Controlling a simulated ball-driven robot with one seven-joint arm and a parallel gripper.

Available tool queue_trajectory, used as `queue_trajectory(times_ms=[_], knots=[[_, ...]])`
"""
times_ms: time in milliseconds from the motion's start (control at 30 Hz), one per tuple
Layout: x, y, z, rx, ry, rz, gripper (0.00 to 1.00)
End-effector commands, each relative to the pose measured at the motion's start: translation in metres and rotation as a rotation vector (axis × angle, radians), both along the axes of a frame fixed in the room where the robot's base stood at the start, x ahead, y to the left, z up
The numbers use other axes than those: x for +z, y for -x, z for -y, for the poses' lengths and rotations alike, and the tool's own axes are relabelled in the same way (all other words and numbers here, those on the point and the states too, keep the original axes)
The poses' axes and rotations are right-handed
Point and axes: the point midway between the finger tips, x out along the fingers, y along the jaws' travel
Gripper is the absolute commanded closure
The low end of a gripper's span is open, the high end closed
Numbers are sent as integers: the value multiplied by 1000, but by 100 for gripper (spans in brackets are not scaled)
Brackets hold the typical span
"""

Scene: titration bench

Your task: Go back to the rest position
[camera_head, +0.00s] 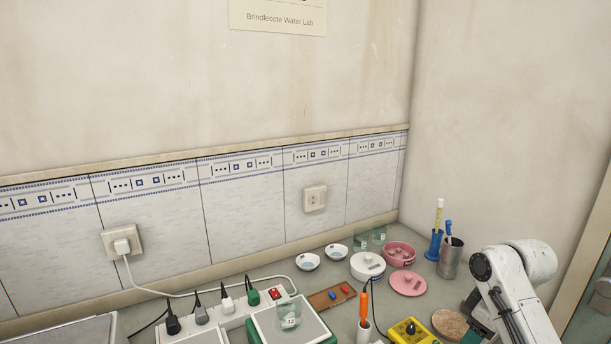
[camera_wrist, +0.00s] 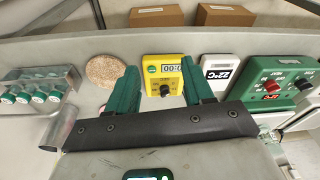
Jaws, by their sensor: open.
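My gripper (camera_wrist: 159,68) shows in the wrist view as two green fingers spread wide apart on a dark bar. Nothing is held between them. Beyond the gap is a yellow meter (camera_wrist: 163,72) with a small display and a black dial; whether the fingers touch it I cannot tell. In the head view my white arm is at the lower right, and a green part of my gripper (camera_head: 473,336) shows at the bottom edge, right of the yellow meter (camera_head: 412,331). The rest of the gripper is out of that view.
A cork mat (camera_head: 449,324) lies beside the arm. A metal cup (camera_head: 451,260) and blue-based cylinder (camera_head: 434,246) stand behind it. Pink and white dishes (camera_head: 408,284), an orange-handled tool (camera_head: 363,305), a beaker (camera_head: 289,316) and a power strip (camera_head: 240,310) crowd the bench. The wrist view shows a green control box (camera_wrist: 275,82).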

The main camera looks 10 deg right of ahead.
Motion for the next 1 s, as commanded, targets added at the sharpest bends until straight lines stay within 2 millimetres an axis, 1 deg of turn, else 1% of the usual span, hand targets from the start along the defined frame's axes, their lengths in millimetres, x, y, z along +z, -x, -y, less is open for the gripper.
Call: queue_trajectory(times_ms=[33,167,267,367,467,500,567,600,667,700,767,800,867,900,1000], knots=[[-7,2,-10,-2,-11,2,48],[-23,7,-35,-20,-38,13,48],[-38,15,-58,-40,-64,20,48],[-56,27,-83,-71,-91,24,48],[-80,49,-114,-117,-123,24,48],[-90,62,-127,-141,-133,19,48],[-104,81,-142,-182,-146,14,48],[-112,96,-151,-210,-151,9,48],[-124,118,-162,-251,-153,-1,48],[-132,135,-168,-279,-152,-9,48],[-141,160,-173,-323,-143,-20,48],[-147,179,-176,-352,-136,-29,48],[-154,206,-177,-395,-117,-40,48],[-158,224,-176,-424,-101,-49,48],[-161,266,-168,-485,-53,-60,48]])
